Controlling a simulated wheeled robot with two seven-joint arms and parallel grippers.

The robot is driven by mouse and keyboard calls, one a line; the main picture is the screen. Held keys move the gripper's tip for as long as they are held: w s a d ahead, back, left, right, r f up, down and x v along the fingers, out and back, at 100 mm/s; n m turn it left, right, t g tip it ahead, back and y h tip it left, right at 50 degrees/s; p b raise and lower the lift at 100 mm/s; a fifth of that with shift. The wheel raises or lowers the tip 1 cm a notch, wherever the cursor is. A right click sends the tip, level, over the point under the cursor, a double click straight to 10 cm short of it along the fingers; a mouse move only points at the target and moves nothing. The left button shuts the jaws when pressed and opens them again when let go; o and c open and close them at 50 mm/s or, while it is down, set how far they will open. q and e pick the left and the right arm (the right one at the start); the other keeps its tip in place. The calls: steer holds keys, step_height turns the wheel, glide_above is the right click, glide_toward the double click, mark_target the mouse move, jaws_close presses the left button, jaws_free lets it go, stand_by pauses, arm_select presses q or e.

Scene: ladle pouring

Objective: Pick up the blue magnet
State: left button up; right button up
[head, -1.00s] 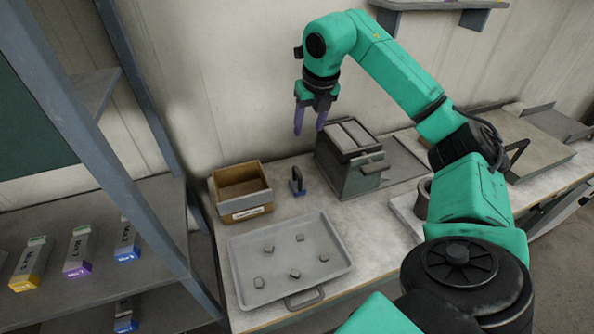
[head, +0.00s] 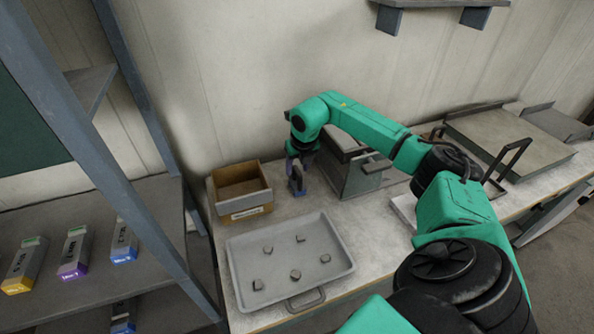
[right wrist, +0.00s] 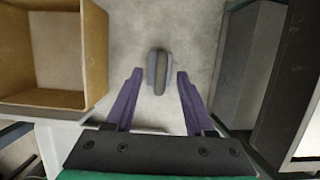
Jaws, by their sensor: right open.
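The blue magnet (head: 297,189) stands on the bench between the open box and the dark metal box, partly hidden by my right gripper in the head view. In the right wrist view the magnet (right wrist: 158,72) shows from above as a narrow grey-blue shape with a dark upright handle. My right gripper (right wrist: 159,75) is open, with its two purple fingers on either side of the magnet's line. The magnet lies between and slightly beyond the fingertips, and I see no contact. In the head view my right gripper (head: 298,172) is low, right at the magnet. My left gripper is not in view.
An open cardboard-coloured box (head: 241,188) is close on the left. A dark metal box (head: 355,176) is close on the right. A grey tray (head: 335,268) with several small nuts lies in front. A shelf with labelled boxes (head: 73,252) stands at far left.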

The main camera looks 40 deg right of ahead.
steer(key=shift+w+d+f, duration=0.15)
steer(key=shift+f, duration=0.45)
jaws_close()
steer(key=shift+r, duration=0.1)
steer(key=shift+r, duration=0.1)
steer(key=shift+w+r, duration=0.1)
steer(key=shift+r, duration=0.2)
step_height(320, 180, up, 19)
steer(key=b, duration=0.2)
